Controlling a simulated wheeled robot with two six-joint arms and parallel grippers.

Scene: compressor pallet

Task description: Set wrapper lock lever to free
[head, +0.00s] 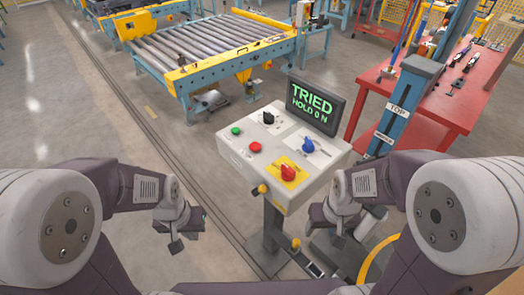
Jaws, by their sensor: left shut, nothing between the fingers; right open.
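A white control box (250,181) stands in front of me on a grey post. On its top are a black knob (268,118), a blue knob (307,146) and a red knob (288,171) on a yellow plate. I cannot read the small labels, so I cannot tell which is the wrapper lock lever or its setting. My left gripper (177,240) is shut and empty, left of the box and apart from it. My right gripper (340,236) is open, just right of the box's front corner; its fingers are partly hard to make out.
A dark screen (315,104) behind the box reads "TRIED HOLD 0 N". The box also has a green button (236,131) and a red button (255,147). A roller conveyor (215,45) is behind.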

